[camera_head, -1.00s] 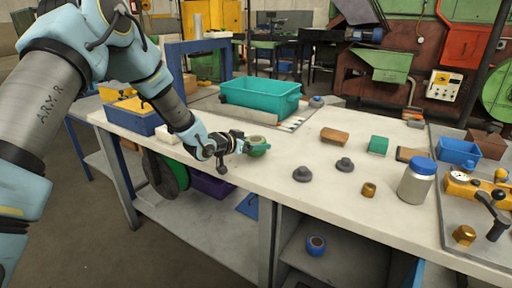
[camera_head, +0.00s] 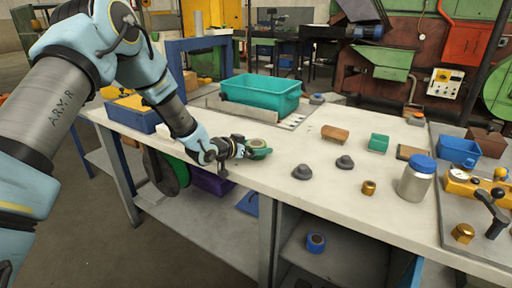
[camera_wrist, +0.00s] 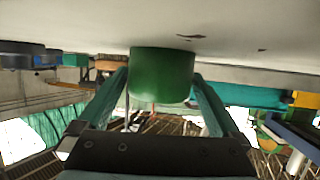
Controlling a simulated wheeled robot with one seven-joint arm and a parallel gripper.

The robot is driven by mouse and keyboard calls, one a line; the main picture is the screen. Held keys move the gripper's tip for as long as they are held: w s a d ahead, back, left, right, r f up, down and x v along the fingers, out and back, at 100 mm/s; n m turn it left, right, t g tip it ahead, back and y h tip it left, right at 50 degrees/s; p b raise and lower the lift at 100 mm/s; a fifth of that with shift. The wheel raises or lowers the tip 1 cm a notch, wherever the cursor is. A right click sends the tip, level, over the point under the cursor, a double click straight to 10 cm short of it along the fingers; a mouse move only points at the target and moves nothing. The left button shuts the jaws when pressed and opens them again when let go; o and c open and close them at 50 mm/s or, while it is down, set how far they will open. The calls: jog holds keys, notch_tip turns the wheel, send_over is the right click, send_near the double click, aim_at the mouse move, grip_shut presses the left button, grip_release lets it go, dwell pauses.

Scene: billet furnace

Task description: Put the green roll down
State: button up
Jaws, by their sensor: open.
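The green roll (camera_head: 259,144) stands on the white tabletop near its front edge, left of the middle in the head view. In the wrist view, the green roll (camera_wrist: 162,75) appears between my two fingers and its end meets the pale table surface, which lies at the top of that picture. My gripper (camera_head: 254,151) is low over the table at the roll. In the wrist view my gripper (camera_wrist: 160,92) is open, with one finger on each side of the roll. The fingers partly hide the roll in the head view.
A teal bin (camera_head: 262,96) stands behind the roll. Two dark grey knobbed pieces (camera_head: 302,172) (camera_head: 345,162), a brass nut (camera_head: 369,187) and a blue-lidded jar (camera_head: 416,180) stand to the right. The tabletop between the roll and the grey pieces is clear.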

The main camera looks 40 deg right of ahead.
jog(key=shift+a+r, duration=0.15)
jog(key=shift+a, duration=0.25)
jog(key=b+v, duration=0.3)
jog(key=v, duration=0.8)
jog(key=shift+a+r, duration=0.1)
jog(key=shift+r, duration=0.05)
jog(key=w+a+n+t+y, duration=0.35)
jog(key=w+a+y, duration=0.2)
jog(key=a, duration=0.95)
jog(key=w+a+n+t+y, duration=0.2)
jog(key=w+a+n+y, duration=0.3)
jog(key=a, duration=0.9)
jog(key=s+a+n+g+y, duration=0.1)
jog(key=s+a+n, duration=0.3)
jog(key=a, duration=0.6)
jog(key=s+a+r+n+g+y, duration=0.1)
jog(key=s+a+n+g+y, duration=0.1)
jog(key=s+a, duration=0.6)
jog(key=shift+s+a+r+n+g, duration=0.35)
jog(key=shift+a+n+g, duration=0.5)
jog(key=shift+a, duration=0.15)
